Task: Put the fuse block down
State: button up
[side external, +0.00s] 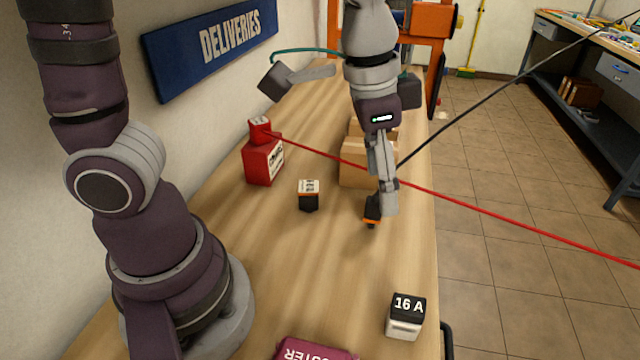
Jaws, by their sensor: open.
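My gripper (381,211) hangs pointing down low over the right part of the wooden table, in front of cardboard boxes. Its jaws are open. A small dark piece with an orange lower edge shows at the fingertips; I cannot tell whether it is a finger pad or a separate thing. A block marked "16 A" (406,317), black above and whitish below, stands on the table near the front right edge. It is apart from my gripper, which is farther back. The label does not say whether it is the fuse block.
A black block with a pale labelled top (308,196) stands mid-table. A red box (262,163) with a smaller red block (259,130) on it stands by the wall. Cardboard boxes (356,165) are behind my gripper. A maroon packet (314,350) lies at the front. Red and black cables cross the view.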

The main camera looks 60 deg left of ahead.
jog(key=s+a+r+n+t+y, duration=0.1)
jog(key=s+a+r+n+t, duration=0.1)
jog(key=s+a+n, duration=0.3)
jog(key=s+a+t, duration=0.1)
jog(key=a, duration=0.2)
jog(key=shift+a+r+t, duration=0.2)
jog(key=shift+a+t, duration=0.1)
jog(key=shift+a, duration=0.1)
